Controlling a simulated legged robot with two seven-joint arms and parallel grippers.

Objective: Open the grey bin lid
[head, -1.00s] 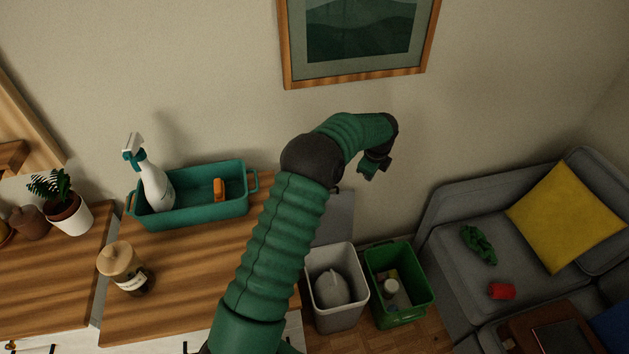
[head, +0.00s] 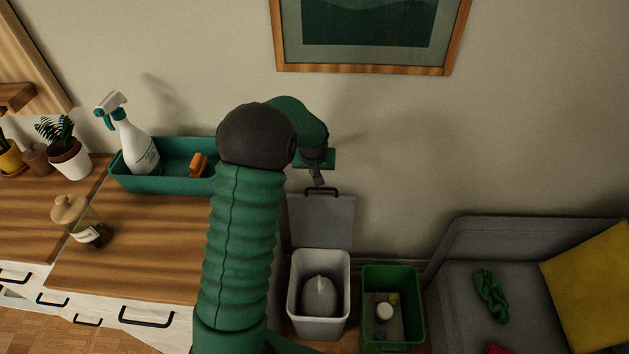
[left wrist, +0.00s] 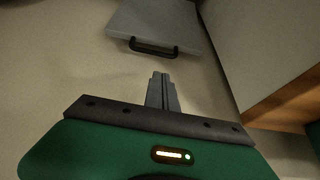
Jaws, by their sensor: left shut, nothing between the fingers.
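The grey bin (head: 319,325) stands on the floor to the right of the wooden counter, with a pale rounded object inside. Its grey lid (head: 322,222) stands raised at the back of the bin, leaning near the wall, and the bin's mouth is open. The lid's dark handle (head: 322,191) is at its top edge. The lid also shows in the left wrist view (left wrist: 160,22), with the handle (left wrist: 153,48) apart from the fingers. My left gripper (head: 318,180) is shut and empty just above the handle; its fingers show in the left wrist view (left wrist: 162,92). My right gripper is not in view.
A green open bin (head: 392,340) with a few items stands right of the grey bin. The grey sofa (head: 470,285) is farther right. The wooden counter (head: 130,260) with a teal caddy (head: 150,185), spray bottle (head: 135,145) and jar (head: 85,225) is on the left.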

